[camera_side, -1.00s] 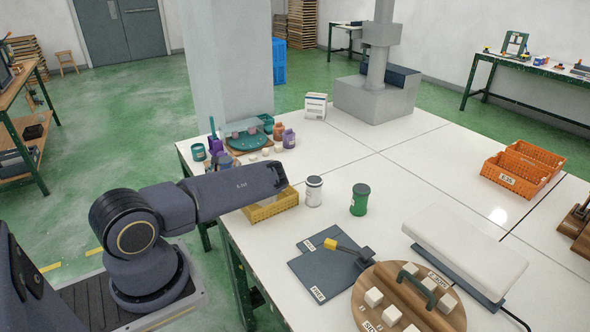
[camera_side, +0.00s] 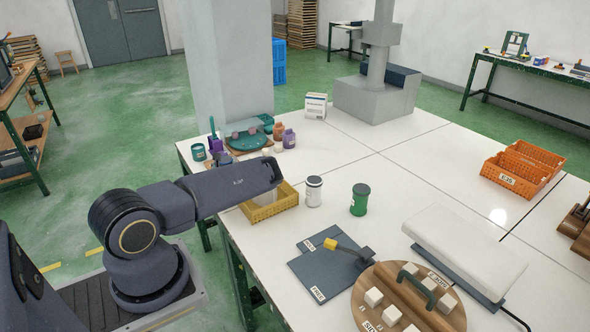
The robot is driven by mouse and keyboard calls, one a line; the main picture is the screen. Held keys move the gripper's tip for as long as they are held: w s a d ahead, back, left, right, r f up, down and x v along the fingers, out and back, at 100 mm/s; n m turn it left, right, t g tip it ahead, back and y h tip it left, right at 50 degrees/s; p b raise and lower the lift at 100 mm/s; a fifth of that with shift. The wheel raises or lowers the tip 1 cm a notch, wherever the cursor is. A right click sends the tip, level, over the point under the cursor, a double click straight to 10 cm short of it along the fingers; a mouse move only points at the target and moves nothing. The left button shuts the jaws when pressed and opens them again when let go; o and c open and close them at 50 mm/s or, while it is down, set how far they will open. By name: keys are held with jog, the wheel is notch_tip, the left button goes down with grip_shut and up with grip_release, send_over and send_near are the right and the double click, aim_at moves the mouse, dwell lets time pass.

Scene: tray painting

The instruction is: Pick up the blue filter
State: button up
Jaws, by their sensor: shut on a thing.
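I cannot make out a blue filter anywhere in view. My arm reaches from the left over the near left edge of the table, with its dark end above the yellow basket. My gripper's fingers do not show; the arm itself hides that area, and anything held there is hidden too. The yellow basket (camera_side: 275,209) sits on the table just under the arm's end, and part of its inside is covered by the arm.
A white jar (camera_side: 314,192) and a green jar (camera_side: 359,200) stand right of the basket. A teal round tray (camera_side: 247,141) with small bottles is behind the arm. A round wooden board (camera_side: 445,318), dark mats (camera_side: 325,273) and an orange crate (camera_side: 522,170) lie right. The table's middle is clear.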

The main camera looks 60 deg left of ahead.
jog(key=shift+c, duration=0.8)
